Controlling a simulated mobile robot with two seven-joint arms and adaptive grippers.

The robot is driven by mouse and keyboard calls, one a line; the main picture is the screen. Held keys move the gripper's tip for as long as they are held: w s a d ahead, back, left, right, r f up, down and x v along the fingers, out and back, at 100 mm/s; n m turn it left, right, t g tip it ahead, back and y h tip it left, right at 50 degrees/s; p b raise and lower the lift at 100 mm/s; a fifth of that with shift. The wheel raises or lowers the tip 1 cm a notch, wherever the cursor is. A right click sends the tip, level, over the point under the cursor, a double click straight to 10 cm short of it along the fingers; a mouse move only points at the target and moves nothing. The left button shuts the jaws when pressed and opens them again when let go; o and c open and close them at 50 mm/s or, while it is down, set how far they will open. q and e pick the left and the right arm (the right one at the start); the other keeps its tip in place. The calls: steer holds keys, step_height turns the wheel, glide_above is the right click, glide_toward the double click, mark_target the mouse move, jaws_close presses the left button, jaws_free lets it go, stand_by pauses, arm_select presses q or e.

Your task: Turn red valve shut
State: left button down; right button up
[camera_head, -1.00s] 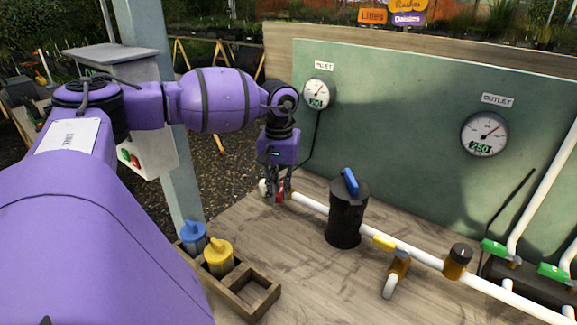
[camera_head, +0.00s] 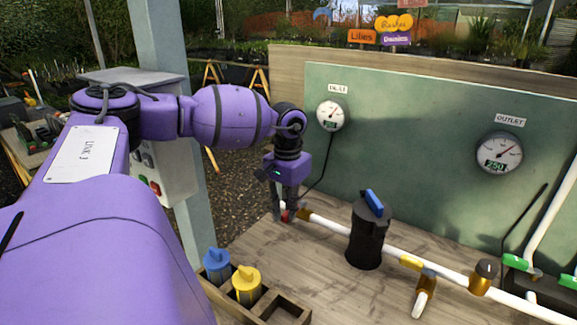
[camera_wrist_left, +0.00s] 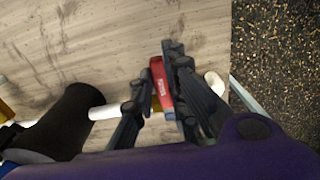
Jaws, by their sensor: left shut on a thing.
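The red valve handle (camera_head: 287,215) is at the left end of the white pipe on the wooden bench, largely hidden by my left gripper (camera_head: 286,205) in the head view. In the left wrist view the red handle (camera_wrist_left: 162,90) sits between the two dark fingers of my left gripper (camera_wrist_left: 158,85), which is shut on it. There the handle lies roughly across the line of the pipe (camera_wrist_left: 105,112). My right gripper is in neither view.
A black canister with a blue handle (camera_head: 366,238) stands on the pipe right of the gripper. A wooden tray (camera_head: 268,310) with blue and yellow cartridges is in front. Inlet (camera_head: 331,115) and outlet gauges (camera_head: 499,153) hang behind.

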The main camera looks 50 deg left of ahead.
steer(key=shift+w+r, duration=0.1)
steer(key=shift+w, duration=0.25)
arm_select(q)
steer(key=c, duration=1.7)
jaws_free()
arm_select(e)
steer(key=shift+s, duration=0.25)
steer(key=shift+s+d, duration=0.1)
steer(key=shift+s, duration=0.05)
